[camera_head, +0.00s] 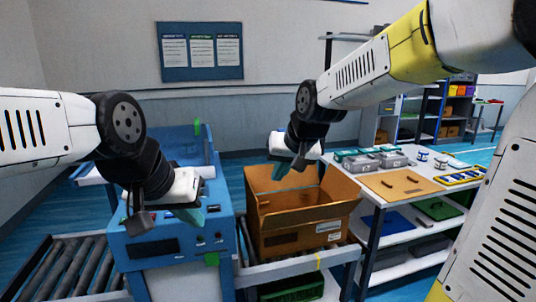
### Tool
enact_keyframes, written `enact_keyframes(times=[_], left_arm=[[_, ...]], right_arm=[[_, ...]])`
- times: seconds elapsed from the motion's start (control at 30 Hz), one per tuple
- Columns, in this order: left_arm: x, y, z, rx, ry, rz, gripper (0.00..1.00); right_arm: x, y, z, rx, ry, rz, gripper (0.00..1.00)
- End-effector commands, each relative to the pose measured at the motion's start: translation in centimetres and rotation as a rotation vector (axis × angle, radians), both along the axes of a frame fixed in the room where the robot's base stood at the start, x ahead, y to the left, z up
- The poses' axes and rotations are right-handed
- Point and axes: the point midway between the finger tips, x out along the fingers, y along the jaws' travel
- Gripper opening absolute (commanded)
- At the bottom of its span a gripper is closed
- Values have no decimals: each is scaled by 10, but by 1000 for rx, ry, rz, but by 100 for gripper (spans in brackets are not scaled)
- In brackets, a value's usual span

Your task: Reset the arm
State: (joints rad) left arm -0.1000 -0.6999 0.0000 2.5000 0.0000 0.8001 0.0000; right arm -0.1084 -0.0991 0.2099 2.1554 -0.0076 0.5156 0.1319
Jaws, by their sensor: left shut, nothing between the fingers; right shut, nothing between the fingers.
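My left arm comes in from the left edge, and my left gripper (192,214) hangs in front of the blue test machine (150,252). Its fingers look closed and hold nothing. My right arm reaches in from the upper right, and my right gripper (281,171) is over the back left part of the open cardboard box (300,234). Its fingers look closed and empty. The inside bottom of the box is hidden by its front wall.
Roller conveyors (75,270) run at the lower left. A white shelf table (440,199) on the right carries grey parts (392,160), a brown board (400,185) and small cups. A notice board (201,51) hangs on the back wall. Blue floor shows behind.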

Motion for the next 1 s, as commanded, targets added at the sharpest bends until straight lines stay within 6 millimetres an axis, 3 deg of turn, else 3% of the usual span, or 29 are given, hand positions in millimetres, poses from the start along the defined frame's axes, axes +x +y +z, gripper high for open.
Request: enact_keyframes(times=[0.03, 0.2, 0.3, 0.43, 0.5, 1.0], left_arm=[[0, 0, 0, 0, 0, 0, 0], [0, 0, 0, 0, 0, 0, 0], [0, 0, 0, 0, 0, 0, 0], [0, 0, 0, 0, 0, 0, 0], [0, 0, 0, 0, 0, 0, 0], [0, 0, 0, 0, 0, 0, 0]], right_arm=[[-22, -21, 8, -17, -7, -18, 0], [-93, -74, 13, -53, 6, -66, 0], [-131, -96, 10, -57, 16, -86, 0], [-165, -111, 2, -52, 26, -100, 0], [-176, -116, -1, -49, 31, -104, 0], [-176, -116, -1, -49, 31, -104, 0]])
